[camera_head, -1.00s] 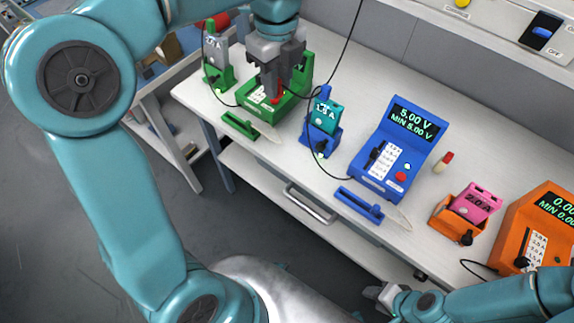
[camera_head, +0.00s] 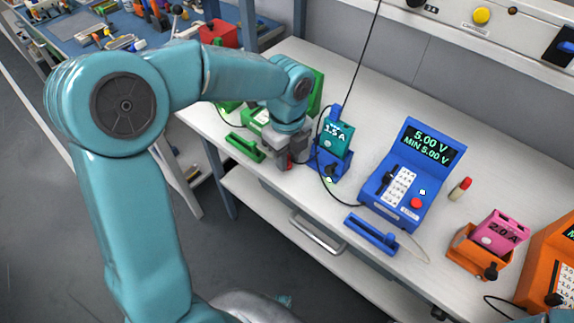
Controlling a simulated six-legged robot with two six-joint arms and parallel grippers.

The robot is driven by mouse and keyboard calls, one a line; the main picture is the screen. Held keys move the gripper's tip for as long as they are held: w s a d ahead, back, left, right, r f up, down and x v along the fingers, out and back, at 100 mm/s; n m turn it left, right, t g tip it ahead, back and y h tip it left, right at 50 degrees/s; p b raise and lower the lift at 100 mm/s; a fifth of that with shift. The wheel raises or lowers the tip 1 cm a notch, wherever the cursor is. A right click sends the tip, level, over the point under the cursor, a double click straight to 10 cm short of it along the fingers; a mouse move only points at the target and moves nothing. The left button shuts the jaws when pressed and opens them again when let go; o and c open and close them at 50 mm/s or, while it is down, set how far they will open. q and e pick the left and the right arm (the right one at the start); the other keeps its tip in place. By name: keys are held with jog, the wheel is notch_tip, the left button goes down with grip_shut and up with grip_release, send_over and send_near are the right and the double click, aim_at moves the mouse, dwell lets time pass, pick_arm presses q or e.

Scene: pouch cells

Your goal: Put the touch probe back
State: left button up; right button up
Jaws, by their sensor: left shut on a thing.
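My left gripper (camera_head: 286,152) is pointing down over the front part of the bench, between the green meter and the blue cradle. A green slotted rest (camera_head: 245,147) lies on the bench just left of the gripper, near the front edge. A similar blue rest (camera_head: 370,233) lies in front of the blue meter (camera_head: 408,175). The green meter (camera_head: 256,117) is partly hidden behind my left arm. My right gripper is out of view.
A blue cradle (camera_head: 329,164) with a teal 1.5 A cell (camera_head: 338,138) stands close right of the gripper. A black cable hangs beside it. A red-topped pin (camera_head: 460,188) and a pink cell (camera_head: 498,232) stand farther right. Bare bench (camera_head: 375,110) lies behind.

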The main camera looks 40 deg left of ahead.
pick_arm(q)
notch_tip(320, 180, down, 3)
jog(key=shift+f, duration=0.15)
jog(key=shift+f+b, duration=0.15)
jog(key=shift+b, duration=0.15)
jog(key=o, duration=0.9)
